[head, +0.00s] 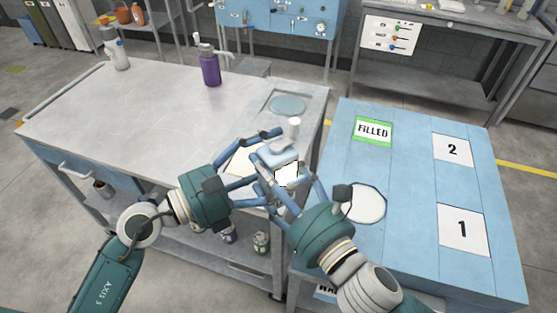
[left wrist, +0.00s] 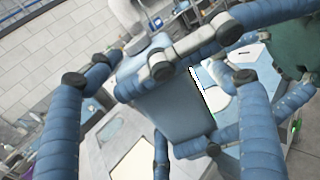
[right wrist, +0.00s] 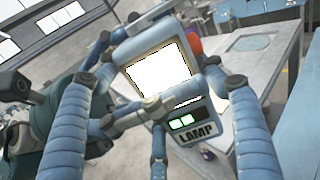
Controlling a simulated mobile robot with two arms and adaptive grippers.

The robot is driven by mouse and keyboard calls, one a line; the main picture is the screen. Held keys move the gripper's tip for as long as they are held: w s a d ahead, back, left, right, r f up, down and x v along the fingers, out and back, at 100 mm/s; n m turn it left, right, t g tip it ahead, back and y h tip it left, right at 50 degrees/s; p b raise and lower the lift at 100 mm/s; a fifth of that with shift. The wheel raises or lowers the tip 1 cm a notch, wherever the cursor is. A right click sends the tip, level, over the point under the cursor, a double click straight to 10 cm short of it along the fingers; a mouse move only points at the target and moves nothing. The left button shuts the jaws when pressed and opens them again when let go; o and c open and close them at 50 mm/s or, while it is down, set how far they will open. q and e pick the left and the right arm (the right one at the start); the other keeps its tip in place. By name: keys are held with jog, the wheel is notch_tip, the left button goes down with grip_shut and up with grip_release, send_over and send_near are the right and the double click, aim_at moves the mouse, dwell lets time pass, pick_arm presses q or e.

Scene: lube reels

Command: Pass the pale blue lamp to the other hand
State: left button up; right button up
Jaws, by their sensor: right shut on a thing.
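The pale blue lamp (head: 279,153) is held in the air between my two hands, above the gap between the tables. It has a white lit panel, a green display and a LAMP label, seen in the right wrist view (right wrist: 197,137). My right gripper (head: 272,167) is shut on the lamp. My left gripper (head: 277,155) is open, its fingers spread around the lamp from the left. In the left wrist view the lamp's plain side (left wrist: 172,105) fills the middle between the fingers. Exact finger contact of the left hand is hard to tell.
A grey table (head: 150,105) carries a purple bottle (head: 210,70) and a white spray bottle (head: 117,52). A blue table (head: 405,160) at right has a FILLED label (head: 373,131), squares 1 and 2, and a white round pad (head: 363,203). Much of both tops is clear.

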pick_arm(q)
jog(key=shift+d, duration=0.1)
jog(key=c, duration=1.2)
jog(key=shift+s+r, duration=0.1)
jog(key=shift+r, duration=0.05)
pick_arm(e)
jog(key=o, duration=1.6)
